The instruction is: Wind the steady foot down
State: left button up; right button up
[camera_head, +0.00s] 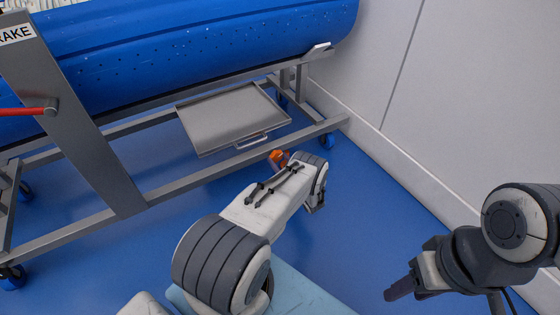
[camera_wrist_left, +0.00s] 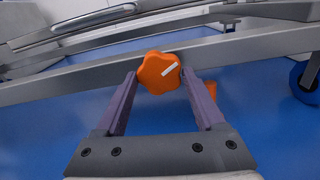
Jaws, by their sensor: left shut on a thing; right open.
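An orange lobed knob (camera_wrist_left: 158,73) with a white mark on its face sits at the lower rail of the tub carrier. In the left wrist view my left gripper (camera_wrist_left: 159,80) is shut on it, one finger on each side. In the head view the orange knob (camera_head: 279,157) shows just beyond my left forearm, which hides most of my left gripper. A bit of orange (camera_wrist_left: 211,90) also shows behind the right finger. The foot's lower end and the floor under it are hidden. My right gripper (camera_head: 392,292) is open and empty over the floor at the lower right.
The carrier's steel frame (camera_head: 190,182) holds a blue tub (camera_head: 190,60), with a metal tray (camera_head: 232,118) below it. A red lever (camera_head: 22,111) is at the left. Castors (camera_head: 327,141) stand on the blue floor. A pale wall (camera_head: 465,90) is on the right.

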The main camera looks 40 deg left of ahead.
pick_arm(q)
jog(key=shift+n, duration=0.3)
jog(key=n, duration=0.4)
jog(key=shift+w+d, duration=0.1)
jog(key=n+p, duration=0.1)
jog(key=n, duration=0.4)
jog(key=shift+w+d+n, duration=0.1)
jog(key=shift+n, duration=0.2)
dwell(0.4)
jog(key=o, duration=1.4)
jog(key=shift+c, duration=0.2)
jog(key=p+v, duration=0.3)
jog(key=v, duration=0.7)
jog(key=shift+s+d+p, duration=0.15)
jog(key=shift+s+p, duration=0.05)
jog(key=shift+p, duration=0.15)
